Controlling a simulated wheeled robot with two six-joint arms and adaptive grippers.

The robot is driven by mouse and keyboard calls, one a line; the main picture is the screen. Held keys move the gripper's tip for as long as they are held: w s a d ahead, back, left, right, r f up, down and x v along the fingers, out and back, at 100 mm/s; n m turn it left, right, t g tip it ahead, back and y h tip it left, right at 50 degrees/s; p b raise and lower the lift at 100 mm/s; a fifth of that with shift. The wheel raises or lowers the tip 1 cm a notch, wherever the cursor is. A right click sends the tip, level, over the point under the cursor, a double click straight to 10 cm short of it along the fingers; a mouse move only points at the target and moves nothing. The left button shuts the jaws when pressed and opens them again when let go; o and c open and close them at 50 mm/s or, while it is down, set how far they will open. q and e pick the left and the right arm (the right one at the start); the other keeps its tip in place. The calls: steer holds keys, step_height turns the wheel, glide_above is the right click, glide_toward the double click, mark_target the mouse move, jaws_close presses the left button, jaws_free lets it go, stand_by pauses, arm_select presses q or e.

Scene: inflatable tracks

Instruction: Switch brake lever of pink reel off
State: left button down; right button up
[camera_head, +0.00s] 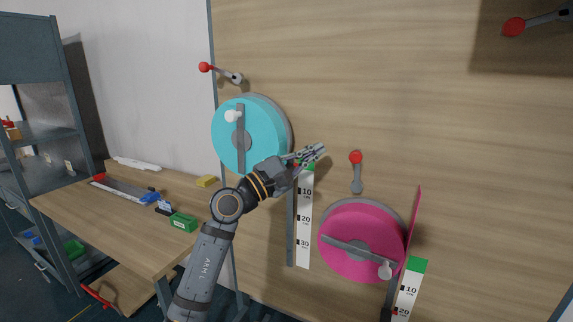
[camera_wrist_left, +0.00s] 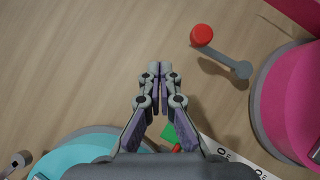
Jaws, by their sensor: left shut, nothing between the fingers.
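The pink reel (camera_head: 345,225) is mounted on the wooden wall at the lower right, with a grey crank bar across it. Its brake lever (camera_head: 357,178) is a grey arm with a red ball, standing nearly upright just above the reel, ball at the top. In the left wrist view the red ball (camera_wrist_left: 202,35) and the pink reel (camera_wrist_left: 290,100) are to the right of the fingers. My left gripper (camera_head: 320,150) is shut and empty, left of the lever and apart from it; its closed tips (camera_wrist_left: 159,68) show in the wrist view. My right gripper is not in view.
A cyan reel (camera_head: 265,135) with its own red-ball lever (camera_head: 220,72) is at the upper left. White scales (camera_head: 304,230) with green tops stand beside the reels. A workbench (camera_head: 120,225) holds a green box (camera_head: 183,222).

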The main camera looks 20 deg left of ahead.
arm_select(q)
steer(key=s+a+b, duration=0.3)
steer(key=s+a, duration=0.2)
steer(key=shift+s+r, duration=0.25)
steer(key=shift+s, duration=0.15)
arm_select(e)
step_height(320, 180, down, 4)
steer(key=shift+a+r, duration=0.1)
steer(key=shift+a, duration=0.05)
arm_select(q)
steer(key=shift+d, duration=0.15)
